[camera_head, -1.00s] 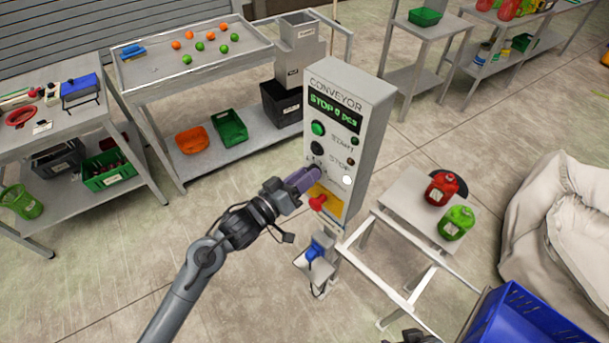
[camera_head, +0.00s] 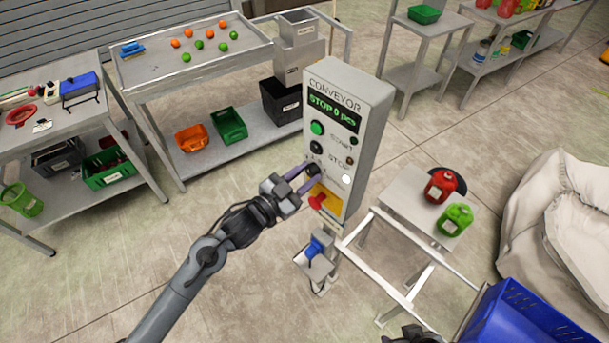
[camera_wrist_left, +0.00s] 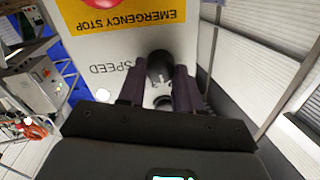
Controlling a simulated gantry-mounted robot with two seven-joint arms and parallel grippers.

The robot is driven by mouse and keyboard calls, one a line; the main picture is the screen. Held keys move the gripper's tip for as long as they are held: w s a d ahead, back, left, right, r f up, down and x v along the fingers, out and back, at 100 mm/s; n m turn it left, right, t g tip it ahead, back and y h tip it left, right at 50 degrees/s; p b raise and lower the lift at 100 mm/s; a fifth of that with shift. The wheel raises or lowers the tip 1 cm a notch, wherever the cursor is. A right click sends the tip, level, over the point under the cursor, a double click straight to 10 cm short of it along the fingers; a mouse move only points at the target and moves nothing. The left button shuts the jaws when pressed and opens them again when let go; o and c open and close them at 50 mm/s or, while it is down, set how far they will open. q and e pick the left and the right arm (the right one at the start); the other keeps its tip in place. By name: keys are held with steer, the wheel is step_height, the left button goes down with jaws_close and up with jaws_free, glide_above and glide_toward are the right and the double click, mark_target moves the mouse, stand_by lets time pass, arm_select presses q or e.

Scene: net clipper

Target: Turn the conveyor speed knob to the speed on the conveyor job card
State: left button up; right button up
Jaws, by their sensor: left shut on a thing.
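The conveyor control box (camera_head: 375,130) stands upright in the middle of the head view. Its display (camera_head: 332,110) reads "STOP 0 pcs". The black speed knob (camera_head: 312,169) is low on its face; it also shows in the left wrist view (camera_wrist_left: 160,66) beside the word SPEED, seen upside down. My left gripper (camera_head: 305,178) is shut on the knob, one purple finger on each side of it. The scale marks around the knob are too small or covered to read. A dark piece of what seems my right gripper (camera_head: 410,336) shows at the bottom edge. I cannot make out the job card.
A red emergency stop button (camera_head: 317,201) on a yellow plate sits just below the knob. A green start button (camera_head: 317,128) and a black stop button (camera_head: 316,147) are above. A small table (camera_head: 405,200) with red and green jugs stands at right.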

arm_select(q)
steer(key=m, duration=0.3)
steer(key=shift+b, duration=0.3)
steer(key=m+b, duration=0.1)
steer(key=m, duration=0.2)
steer(key=shift+f+m, duration=0.1)
steer(key=shift+m, duration=0.2)
steer(key=m+b, duration=0.2)
steer(key=m, duration=0.2)
steer(key=shift+m+b, duration=0.75)
steer(key=shift+m, duration=0.45)
steer(key=o, duration=1)
steer(key=shift+o, duration=0.2)
steer(key=v, duration=1.1)
steer(key=shift+b, duration=0.35)
